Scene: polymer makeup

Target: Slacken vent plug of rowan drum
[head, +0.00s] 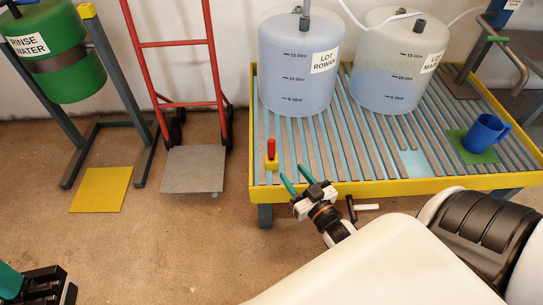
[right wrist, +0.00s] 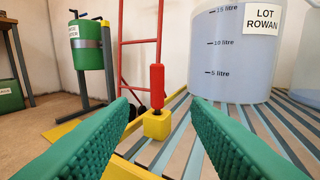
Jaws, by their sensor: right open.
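The rowan drum (head: 285,85), a translucent bluish drum labelled LOT ROWAN, stands on a slatted platform; its lower part shows in the right wrist view (right wrist: 228,60). A dark grey fitting (head: 304,22) sits on its top; I cannot tell for sure that it is the vent plug. A red-handled tool (head: 271,147) stands upright in a yellow block (head: 271,163) at the platform's front left. My right gripper (head: 297,178) is open and empty. In its wrist view the red handle (right wrist: 157,85) stands ahead, between the green fingers. My left gripper (head: 38,285) is partly cut off at bottom left.
A second drum (head: 395,75) stands right of the first, with hoses above. A blue mug (head: 484,133) is on a green mat at the platform's right. The yellow platform rim (head: 390,187) borders the front. A red hand truck (head: 181,45) and green drum (head: 62,60) stand left.

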